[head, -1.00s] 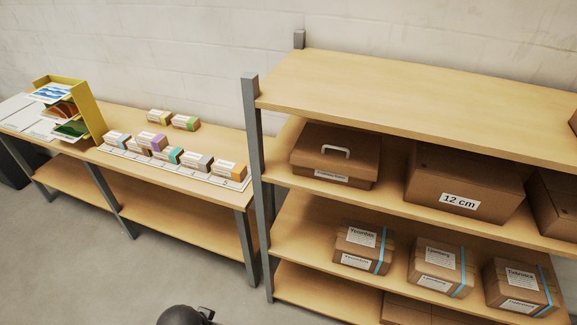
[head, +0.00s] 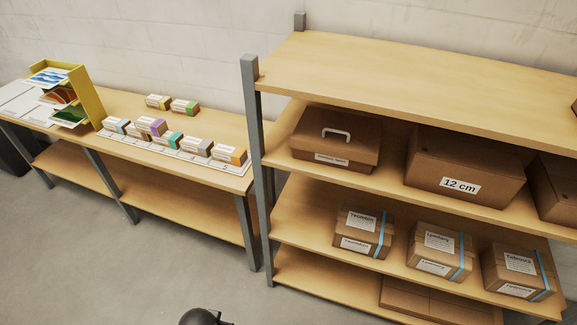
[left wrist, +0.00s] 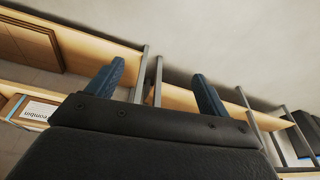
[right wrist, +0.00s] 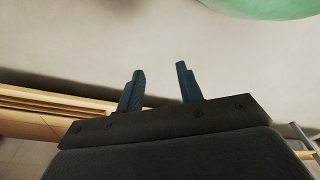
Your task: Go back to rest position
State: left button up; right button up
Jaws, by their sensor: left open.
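My left gripper (left wrist: 158,85) shows in the left wrist view with its two blue fingers wide apart and nothing between them. Behind it are shelf edges and metal posts. My right gripper (right wrist: 162,85) shows in the right wrist view with its two fingers apart, a clear gap between them and nothing held. Behind it are pale floor or wall and a wooden edge. Neither gripper shows in the head view; only a dark rounded part of mine appears at its bottom edge.
A wooden shelf unit (head: 420,78) holds a lidded box with a handle (head: 335,140), a "12 cm" box (head: 463,170) and several strapped boxes. A long table (head: 115,100) at left bears small cartons and a yellow rack (head: 88,98). A green rounded thing (right wrist: 265,8) shows top right. Floor before the table is clear.

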pick_arm(q)
jog(key=s+f, duration=0.3)
jog(key=f, duration=0.8)
jog(key=s+f, duration=0.2)
jog(key=f, duration=1)
jog(key=s+f+g+b, duration=0.1)
jog(key=s+f, duration=0.2)
jog(key=f, duration=0.9)
jog(key=shift+s+d+f, duration=0.2)
jog(key=shift+s+d, duration=0.1)
jog(key=shift+d, duration=0.1)
pick_arm(e)
jog(key=a+r, duration=0.1)
jog(key=w+a+r, duration=0.1)
jog(key=shift+r, duration=0.4)
